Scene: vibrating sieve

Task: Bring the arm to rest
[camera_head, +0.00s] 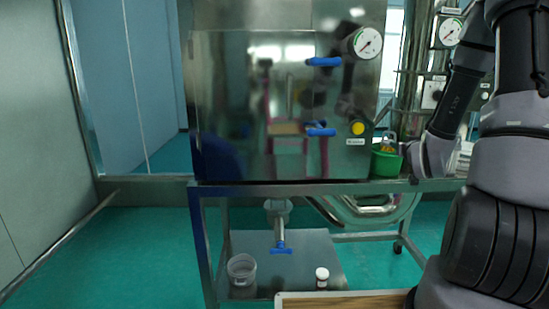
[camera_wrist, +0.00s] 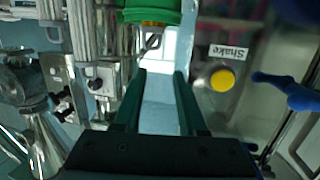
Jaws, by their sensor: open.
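My gripper (camera_wrist: 160,75) shows in the wrist view with its two dark green fingers apart and nothing between them. In the head view my arm comes down on the right and its wrist end is beside the green container (camera_head: 386,164); the fingers cannot be made out there. The container also shows in the wrist view (camera_wrist: 152,12), at the top beyond the fingertips. A gap shows between fingertips and container. A yellow button (camera_wrist: 222,80) with a label reading Shake is to the right of the fingers.
The steel cabinet (camera_head: 240,110) has blue handles (camera_head: 322,62), a gauge (camera_head: 368,42) and the yellow button (camera_head: 357,129). It stands on a steel frame (camera_head: 260,187). A clear cup (camera_head: 241,270) and a small white-capped bottle (camera_head: 321,278) stand on the lower shelf. Green floor (camera_head: 110,260) is open at left.

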